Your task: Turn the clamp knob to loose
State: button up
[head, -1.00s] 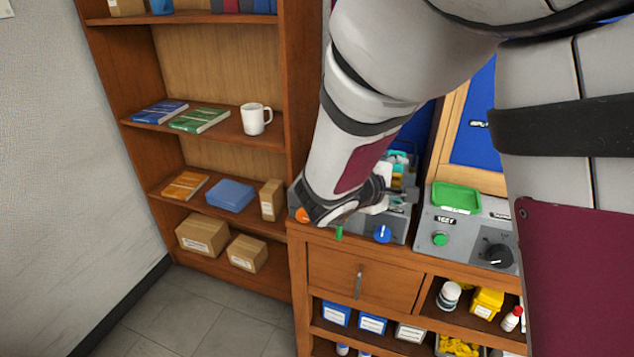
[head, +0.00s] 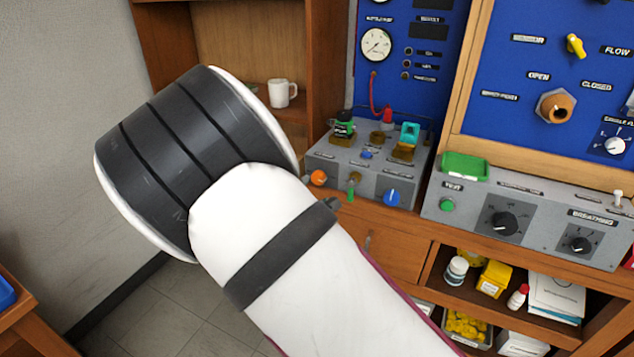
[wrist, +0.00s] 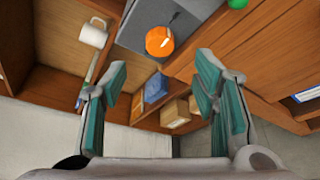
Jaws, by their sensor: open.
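A small grey bench unit (head: 368,178) on the cabinet top carries an orange knob (head: 318,178) at its left front corner, a green-tipped part (head: 350,190) and a blue knob (head: 392,197). I cannot read which is labelled clamp. In the wrist view the orange knob (wrist: 160,41) is beyond the fingertips, roughly centred between them, at the edge of the grey unit. My gripper (wrist: 160,78) is open, its two teal-padded fingers apart with nothing between them. In the head view my arm hides most of the gripper.
A second grey panel (head: 478,213) with black dials and a green tray (head: 465,167) stands to the right. A blue board (head: 505,125) rises behind it. A shelf with a white mug (head: 283,93) is at the back left. An open cabinet below holds bottles and boxes.

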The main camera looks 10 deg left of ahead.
jog(key=x, duration=0.8)
jog(key=shift+w+b, duration=0.2)
jog(key=shift+b, duration=0.1)
jog(key=shift+d, duration=0.1)
jog(key=c, duration=1.2)
